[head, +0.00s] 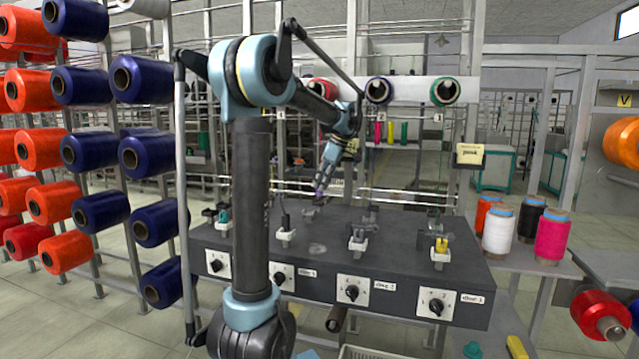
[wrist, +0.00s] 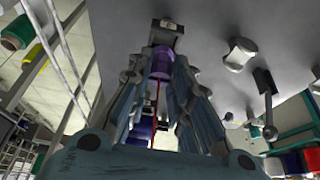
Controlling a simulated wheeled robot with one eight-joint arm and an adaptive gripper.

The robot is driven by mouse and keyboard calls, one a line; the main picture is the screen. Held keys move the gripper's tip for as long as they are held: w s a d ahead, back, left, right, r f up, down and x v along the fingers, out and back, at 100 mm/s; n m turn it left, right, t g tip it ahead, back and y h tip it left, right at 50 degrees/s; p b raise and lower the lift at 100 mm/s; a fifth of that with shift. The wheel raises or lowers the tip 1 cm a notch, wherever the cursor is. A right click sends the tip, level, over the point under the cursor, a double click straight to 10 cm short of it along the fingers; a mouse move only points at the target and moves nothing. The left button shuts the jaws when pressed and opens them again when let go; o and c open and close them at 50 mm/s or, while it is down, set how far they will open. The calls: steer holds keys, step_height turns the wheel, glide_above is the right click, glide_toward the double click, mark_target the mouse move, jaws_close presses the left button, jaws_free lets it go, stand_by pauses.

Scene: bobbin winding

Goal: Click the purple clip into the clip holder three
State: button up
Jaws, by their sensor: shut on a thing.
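My gripper (head: 322,188) hangs above the back part of the dark machine box. In the wrist view, my gripper (wrist: 162,68) is shut on the purple clip (wrist: 162,63). In the head view only a small purple spot (head: 319,194) shows at the fingertips. White clip holders stand in a row on the box. The one above the label that seems to read three is the holder (head: 286,236) left of the middle; it looks empty. The gripper is behind and right of it, apart from it. In the wrist view a dark block (wrist: 167,38) lies just past the clip.
A yellow clip (head: 441,245) sits in the rightmost holder and a teal one (head: 224,217) in the leftmost. Another holder (head: 357,242) stands between. Dial panels (head: 352,290) line the box front. Thread cones (head: 499,230) stand at right; spools fill the left rack.

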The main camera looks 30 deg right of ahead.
steer(key=shift+f, duration=1.45)
steer(key=o, duration=0.9)
steer(key=shift+v, duration=3.75)
